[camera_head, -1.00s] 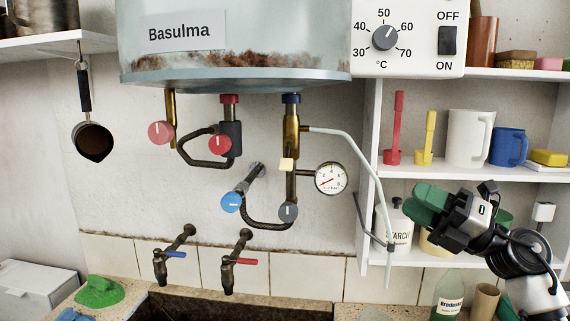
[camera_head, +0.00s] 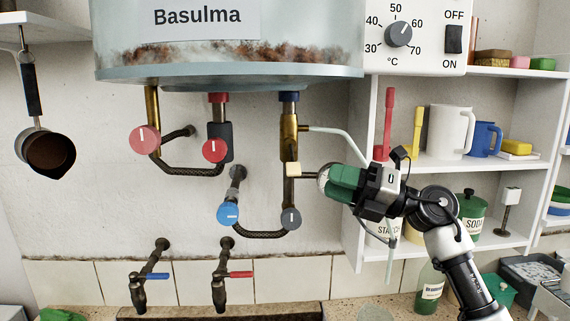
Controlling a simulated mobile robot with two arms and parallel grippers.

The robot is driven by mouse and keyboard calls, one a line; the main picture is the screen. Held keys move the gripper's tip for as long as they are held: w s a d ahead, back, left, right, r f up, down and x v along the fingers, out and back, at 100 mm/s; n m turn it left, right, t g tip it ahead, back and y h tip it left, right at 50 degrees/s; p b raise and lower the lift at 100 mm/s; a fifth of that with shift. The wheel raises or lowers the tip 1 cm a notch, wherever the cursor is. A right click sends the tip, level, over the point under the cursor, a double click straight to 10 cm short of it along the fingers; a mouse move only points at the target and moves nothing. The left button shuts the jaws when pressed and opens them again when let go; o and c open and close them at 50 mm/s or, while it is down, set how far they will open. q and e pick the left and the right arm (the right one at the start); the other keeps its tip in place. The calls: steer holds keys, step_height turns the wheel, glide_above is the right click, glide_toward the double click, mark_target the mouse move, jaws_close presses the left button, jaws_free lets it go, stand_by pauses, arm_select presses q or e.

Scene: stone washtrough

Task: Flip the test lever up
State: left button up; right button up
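The small cream tab (camera_head: 293,169), which looks like the test lever, sticks out from the brass valve fitting (camera_head: 289,137) under the boiler's blue-collared pipe. My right gripper (camera_head: 326,184), with green fingers, is just to the right of the tab, with a small gap between them in the picture. The gripper points left. Whether its fingers are parted is not clear. It covers most of the round pressure gauge, leaving only its left edge visible. My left gripper is not in view.
The boiler tank (camera_head: 230,45) hangs above. A blue knob (camera_head: 228,213) and a grey knob (camera_head: 291,218) sit below the tab. A thin pale hose (camera_head: 345,137) runs behind my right gripper. White shelves (camera_head: 466,168) with jugs stand to the right.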

mark_target(294, 166)
steer(key=p+x, duration=0.2)
steer(key=x, duration=0.5)
steer(key=shift+a+r+p, duration=0.2)
steer(key=shift+a+p, duration=0.1)
steer(key=shift+a, duration=0.05)
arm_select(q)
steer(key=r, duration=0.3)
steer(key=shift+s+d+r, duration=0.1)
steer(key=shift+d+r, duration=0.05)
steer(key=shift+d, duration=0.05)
arm_select(e)
steer(key=shift+w+a, duration=0.1)
steer(key=shift+a, duration=0.25)
jaws_close()
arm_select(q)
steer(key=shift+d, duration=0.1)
